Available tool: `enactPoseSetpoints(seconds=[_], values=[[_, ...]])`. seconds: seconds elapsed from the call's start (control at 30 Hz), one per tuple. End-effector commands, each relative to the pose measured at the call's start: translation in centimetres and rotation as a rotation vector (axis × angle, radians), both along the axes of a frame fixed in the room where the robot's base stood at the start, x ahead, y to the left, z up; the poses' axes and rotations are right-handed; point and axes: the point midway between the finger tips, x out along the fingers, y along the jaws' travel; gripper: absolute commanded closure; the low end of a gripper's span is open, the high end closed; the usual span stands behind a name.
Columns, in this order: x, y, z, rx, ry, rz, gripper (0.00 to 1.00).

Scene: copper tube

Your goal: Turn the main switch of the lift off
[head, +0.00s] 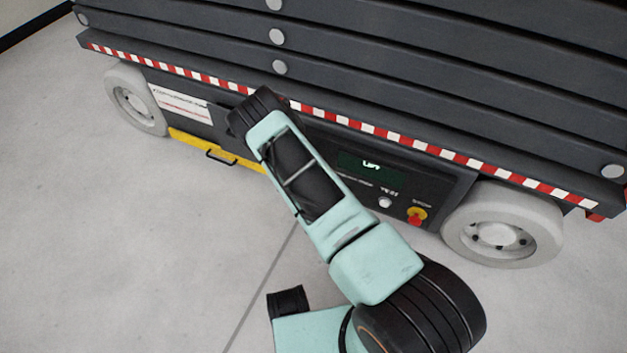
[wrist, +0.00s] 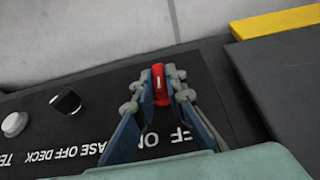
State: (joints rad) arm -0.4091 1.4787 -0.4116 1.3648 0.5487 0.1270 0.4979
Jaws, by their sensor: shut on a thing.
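The main switch, a red knob (wrist: 158,76), sits on the black control panel (wrist: 95,92) in the wrist view, above the printed words "OFF ON". My gripper (wrist: 158,92) is shut on the red knob, with one finger on each side of it. In the head view my arm covers the gripper and the switch. The lift (head: 420,165) stands across the head view, with its dark side panel behind my arm. The knob's exact turn angle is hard to tell.
A black knob (wrist: 65,101) and a white button (wrist: 14,124) are on the panel left of my gripper. In the head view a red and yellow emergency stop (head: 416,216) and a white button (head: 385,202) are near the right wheel (head: 462,228). A yellow bar (head: 200,146) lies low at left.

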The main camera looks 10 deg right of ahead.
Motion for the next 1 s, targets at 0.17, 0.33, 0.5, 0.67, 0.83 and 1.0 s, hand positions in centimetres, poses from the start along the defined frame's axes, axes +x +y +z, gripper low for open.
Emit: enactPoseSetpoints(seconds=[0.17, 0.33, 0.5, 0.67, 0.83, 1.0], values=[[-0.1, 0.2, -0.1, 0.002, 0.003, 0.003, 0.85], [-0.1, 0.1, -0.1, 0.001, 0.002, 0.002, 0.71], [-0.1, 0.0, 0.0, 0.0, 0.001, 0.002, 0.71], [-0.1, 0.1, 0.4, 0.0, 0.0, 0.001, 0.71], [-0.6, 0.6, 2.2, 0.001, -0.001, 0.003, 0.71], [-1.6, 1.4, 4.9, 0.001, 0.0, 0.003, 0.71]])
